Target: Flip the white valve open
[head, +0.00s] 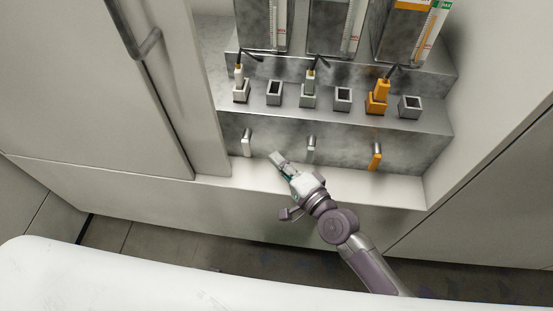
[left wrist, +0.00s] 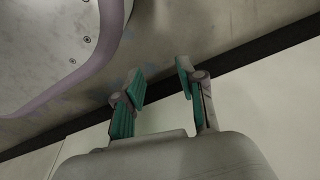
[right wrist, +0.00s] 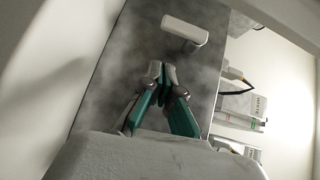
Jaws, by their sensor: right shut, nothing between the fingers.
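The white valve (head: 247,143) is the leftmost of three valves on the front of the grey metal panel, its handle hanging down in the head view. A white valve handle (right wrist: 185,30) also shows in the right wrist view, just beyond my fingertips and apart from them. My right gripper (head: 277,158) is shut and empty, to the right of the white valve and slightly below it; its closed fingertips show in the right wrist view (right wrist: 162,72). My left gripper (left wrist: 161,80) is open and empty in the left wrist view, and is out of the head view.
A pale grey valve (head: 311,150) and an orange valve (head: 375,158) lie to the right on the same panel. Above are several square sockets (head: 342,98), some holding plugs with cables. A white ledge (head: 390,191) runs below. A cabinet door with a handle (head: 150,45) stands left.

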